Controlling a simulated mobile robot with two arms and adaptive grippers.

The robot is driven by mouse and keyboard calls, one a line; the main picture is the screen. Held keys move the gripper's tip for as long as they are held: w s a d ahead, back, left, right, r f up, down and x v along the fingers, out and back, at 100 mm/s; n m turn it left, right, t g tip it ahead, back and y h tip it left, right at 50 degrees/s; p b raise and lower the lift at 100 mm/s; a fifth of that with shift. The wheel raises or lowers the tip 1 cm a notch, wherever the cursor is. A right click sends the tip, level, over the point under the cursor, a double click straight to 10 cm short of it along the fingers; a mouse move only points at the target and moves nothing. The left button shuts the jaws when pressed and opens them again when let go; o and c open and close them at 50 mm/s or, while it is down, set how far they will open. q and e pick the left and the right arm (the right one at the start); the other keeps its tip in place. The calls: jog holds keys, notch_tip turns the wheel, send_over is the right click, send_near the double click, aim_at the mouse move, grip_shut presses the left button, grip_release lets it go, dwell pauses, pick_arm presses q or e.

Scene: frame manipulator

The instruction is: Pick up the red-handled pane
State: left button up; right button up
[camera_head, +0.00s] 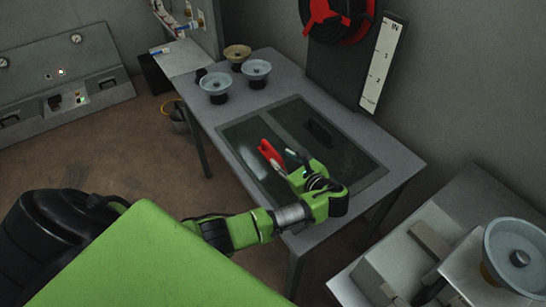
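The red-handled pane is a dark glassy panel (245,150) set in the left part of a frame in the grey table top. Its red handle (268,152) stands up near the pane's middle. My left gripper (282,158) is over the pane, just to the right of the handle's lower end. Its two fingers look spread apart, and I see nothing held between them. Whether a finger touches the handle I cannot tell. The gripper body and wrist hide the pane's lower right part. My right gripper is not in view.
A second dark pane with a black handle (319,130) lies beside it. Several round bowl-like pieces (256,70) stand at the table's far end. A wall panel with a white scale (384,65) rises behind. Another bench (450,215) is at the lower right.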

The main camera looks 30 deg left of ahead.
aim_at(274, 151)
pick_arm(q)
jog(key=x, duration=0.2)
jog(key=shift+w+a+f, duration=0.15)
jog(key=shift+w+a, duration=0.05)
jog(key=shift+a, duration=0.05)
jog(key=shift+w+a+f, duration=0.2)
jog(key=shift+w+a+f+p, duration=0.1)
jog(key=shift+w+a+p, duration=0.15)
jog(key=shift+a, duration=0.3)
jog(key=shift+w+a+f+p, duration=0.1)
jog(key=shift+w+a+p, duration=0.15)
jog(key=shift+a, duration=0.3)
jog(key=shift+x, duration=1.05)
jog(key=shift+w+a+f, duration=0.1)
jog(key=shift+a+f, duration=0.1)
jog(key=shift+f, duration=0.05)
grip_shut()
jog(key=shift+w+a+r, duration=0.1)
jog(key=shift+r, duration=0.05)
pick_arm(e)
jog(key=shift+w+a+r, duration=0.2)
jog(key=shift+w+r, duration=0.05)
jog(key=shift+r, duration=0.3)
